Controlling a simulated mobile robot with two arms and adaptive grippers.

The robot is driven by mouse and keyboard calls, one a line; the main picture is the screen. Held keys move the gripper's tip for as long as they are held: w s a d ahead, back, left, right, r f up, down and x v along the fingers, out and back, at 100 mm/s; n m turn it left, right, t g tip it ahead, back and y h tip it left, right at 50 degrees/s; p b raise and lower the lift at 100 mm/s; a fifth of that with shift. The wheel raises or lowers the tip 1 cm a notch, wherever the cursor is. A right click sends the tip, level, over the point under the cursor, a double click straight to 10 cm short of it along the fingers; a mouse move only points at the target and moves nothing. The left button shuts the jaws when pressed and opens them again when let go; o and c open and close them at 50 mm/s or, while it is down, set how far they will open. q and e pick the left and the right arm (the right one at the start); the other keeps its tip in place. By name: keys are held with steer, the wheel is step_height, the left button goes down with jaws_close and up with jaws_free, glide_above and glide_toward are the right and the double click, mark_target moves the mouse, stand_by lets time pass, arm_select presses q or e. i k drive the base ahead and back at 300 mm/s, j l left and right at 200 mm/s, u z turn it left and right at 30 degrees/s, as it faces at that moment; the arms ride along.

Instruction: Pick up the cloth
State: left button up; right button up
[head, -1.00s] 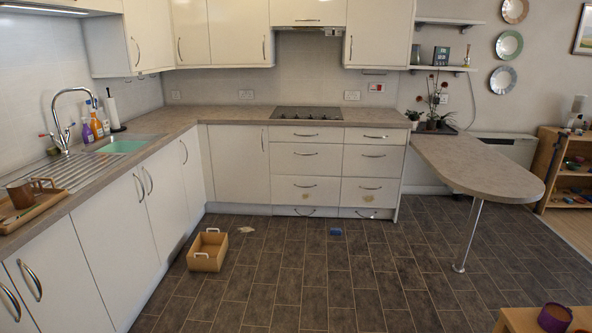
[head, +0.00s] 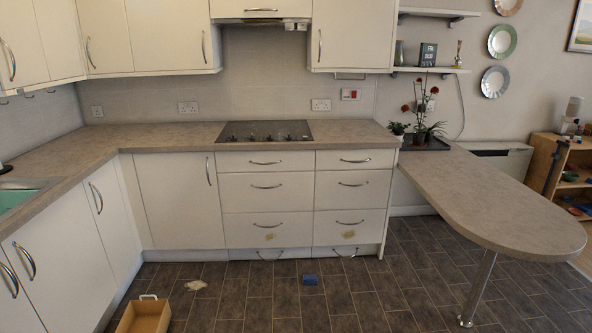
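A small, flat, pale beige patch (head: 196,286) lies on the dark tiled floor, left of centre; it may be the cloth, but it is too small to be sure. A small blue block-like item (head: 310,280) lies on the floor to its right, in front of the drawers. Neither of my grippers is in the head view.
An open tan box (head: 146,316) with white handles stands on the floor at the lower left. Drawers (head: 267,203) with brownish marks low down stand behind. A peninsula counter (head: 490,205) on a metal leg (head: 480,288) is at right.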

mark_target(312, 279)
steer(key=i+l+z, duration=0.1)
steer(key=i+z, duration=0.2)
steer(key=i, duration=0.55)
steer(key=i+j+z, duration=0.25)
steer(key=i, duration=0.6)
steer(key=l, duration=0.1)
